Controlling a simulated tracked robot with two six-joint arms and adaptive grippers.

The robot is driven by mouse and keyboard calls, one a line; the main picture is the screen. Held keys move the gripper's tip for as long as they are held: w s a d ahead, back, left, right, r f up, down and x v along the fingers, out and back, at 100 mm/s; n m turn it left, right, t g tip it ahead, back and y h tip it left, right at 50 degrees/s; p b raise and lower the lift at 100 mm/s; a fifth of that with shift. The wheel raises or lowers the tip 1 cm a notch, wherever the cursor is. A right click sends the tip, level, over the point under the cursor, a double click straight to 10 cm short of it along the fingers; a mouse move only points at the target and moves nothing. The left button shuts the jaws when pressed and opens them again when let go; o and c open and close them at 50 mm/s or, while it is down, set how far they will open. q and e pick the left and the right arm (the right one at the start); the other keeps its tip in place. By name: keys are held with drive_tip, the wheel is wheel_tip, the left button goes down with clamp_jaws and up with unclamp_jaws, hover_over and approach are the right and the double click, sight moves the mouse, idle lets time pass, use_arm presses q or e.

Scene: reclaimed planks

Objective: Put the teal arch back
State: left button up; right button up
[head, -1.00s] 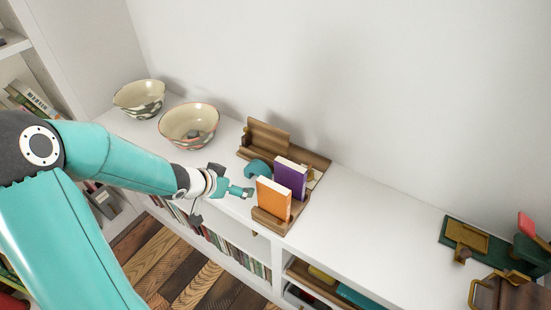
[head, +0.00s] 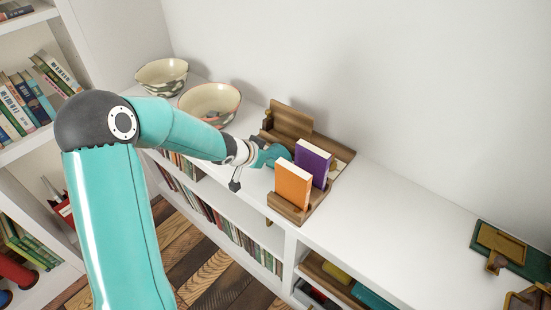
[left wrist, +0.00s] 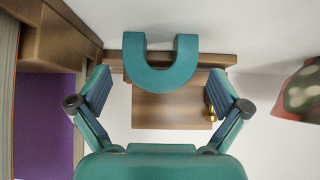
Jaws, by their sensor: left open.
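The teal arch (left wrist: 160,81) shows as a thick U shape in the left wrist view, in front of a brown wooden board (left wrist: 170,112). In the head view the arch (head: 274,153) is partly hidden by my left gripper (head: 259,153), beside the purple book. My left gripper, seen in the left wrist view (left wrist: 160,76), is open, with one finger on each side of the arch and a visible gap to each. I cannot tell how deep the arch lies between the fingers. My right gripper is not in view.
An orange book (head: 293,184) and a purple book (head: 313,163) stand in the wooden holder (head: 322,201), close right of the gripper. Two patterned bowls (head: 161,76) (head: 210,101) stand to the left.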

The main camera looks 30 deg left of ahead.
sight(272, 156)
use_arm(q)
drive_tip(key=b+x, duration=0.1)
drive_tip(key=x, duration=0.3)
drive_tip(key=shift+w+f, duration=0.15)
drive_tip(key=shift+w, duration=0.15)
drive_tip(key=c, duration=1.1)
drive_tip(key=shift+c, duration=0.6)
drive_tip(key=shift+r, duration=0.25)
